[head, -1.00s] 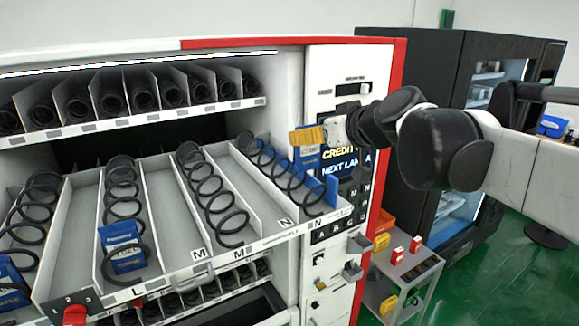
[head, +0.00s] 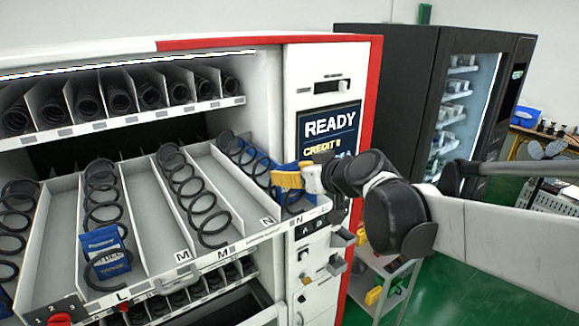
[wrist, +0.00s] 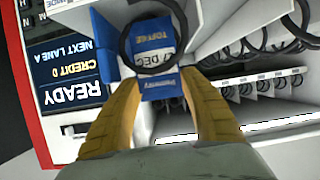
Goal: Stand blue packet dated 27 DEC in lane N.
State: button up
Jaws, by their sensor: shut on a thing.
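My gripper (head: 288,180), with yellow fingers, is shut on a blue packet (head: 303,164) at the front end of lane N. In the wrist view the fingers (wrist: 160,88) grip the packet (wrist: 157,58) on two sides. Its label appears upside down, with "TOFFEE" and part of a date ending "DEC" visible. A black coil loop (wrist: 122,48) crosses in front of the packet. Lane N lies between two N labels (head: 267,221) and holds a black coil (head: 232,146) beside a blue strip.
Another blue packet (head: 102,252) stands in the coil of lane L. The machine's display (head: 330,126) reads READY. A small cart (head: 385,268) with red and yellow items stands right of the machine.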

jog(key=shift+w+f+b, duration=0.1)
jog(key=shift+f+b, duration=0.3)
jog(key=shift+f, duration=0.15)
jog(key=o, duration=0.9)
jog(key=shift+c, duration=0.2)
jog(key=shift+r+p, duration=0.5)
jog(key=shift+r, duration=0.05)
jog(key=b+v, duration=0.1)
jog(key=v, duration=1.1)
jog(key=s+d+f+m+g+h, duration=0.2)
jog(key=s+d+f, duration=0.4)
jog(key=s+f, duration=0.3)
jog(key=s+d+f+m+g+h, duration=0.2)
jog(key=s+d+f+m+h, duration=0.2)
jog(key=s+f, duration=0.5)
jog(key=shift+d+f+m+h, duration=0.4)
jog(key=shift+d+f+h, duration=0.4)
jog(key=shift+d, duration=0.2)
notch_tip(320, 180, down, 39)
jog(key=b, duration=3.9)
jog(key=shift+b, duration=0.3)
